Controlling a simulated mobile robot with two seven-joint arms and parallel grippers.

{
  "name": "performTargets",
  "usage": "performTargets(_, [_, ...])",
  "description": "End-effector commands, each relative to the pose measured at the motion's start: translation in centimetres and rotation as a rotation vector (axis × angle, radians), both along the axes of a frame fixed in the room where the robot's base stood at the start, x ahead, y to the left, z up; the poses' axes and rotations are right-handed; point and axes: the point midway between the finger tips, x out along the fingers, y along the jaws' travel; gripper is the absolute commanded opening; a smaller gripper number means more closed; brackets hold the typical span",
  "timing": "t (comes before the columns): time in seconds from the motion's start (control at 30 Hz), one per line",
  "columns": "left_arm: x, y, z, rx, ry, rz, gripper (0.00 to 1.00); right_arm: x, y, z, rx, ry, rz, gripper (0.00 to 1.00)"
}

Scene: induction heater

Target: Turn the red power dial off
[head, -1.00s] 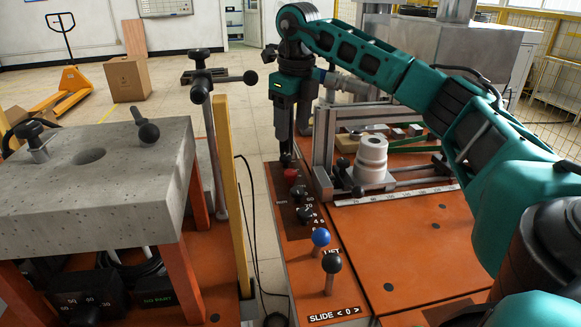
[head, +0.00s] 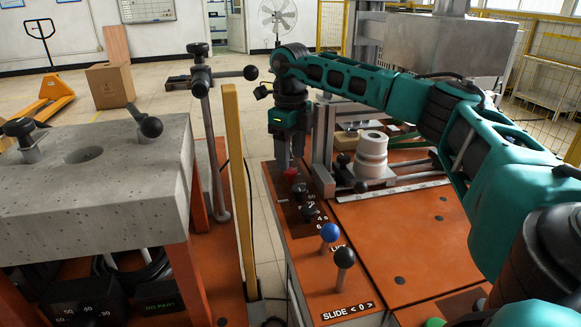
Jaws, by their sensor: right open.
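The red power dial (head: 291,174) sits at the far end of the dark control strip on the orange machine's left side. My right gripper (head: 289,160) points down just above and behind the red dial, with its grey fingers apart. Its tips partly overlap the dial's far side in the picture, so I cannot tell whether they touch. My left gripper is not in view.
Black knobs (head: 300,190) stand nearer on the same strip. A blue-knobbed lever (head: 329,232) and a black-knobbed lever (head: 344,258) rise in front. A white stepped cylinder (head: 372,152) stands to the right. A yellow post (head: 236,180) and concrete-topped table (head: 90,205) are left.

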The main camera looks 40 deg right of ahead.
Motion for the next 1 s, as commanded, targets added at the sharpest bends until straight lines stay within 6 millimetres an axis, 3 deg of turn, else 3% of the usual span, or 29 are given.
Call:
performTargets(0.2, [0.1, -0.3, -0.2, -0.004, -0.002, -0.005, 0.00, 0.0, 0.0, -2.7, 0.000, 0.001, -0.001, 0.59])
performTargets(0.57, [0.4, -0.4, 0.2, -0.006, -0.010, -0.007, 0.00, 0.0, 0.0, -3.2, 0.000, 0.000, -0.001, 0.59])
performTargets(1.0, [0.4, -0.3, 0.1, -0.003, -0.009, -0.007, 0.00, 0.0, 0.0, -3.2, 0.000, -0.001, -0.001, 0.19])
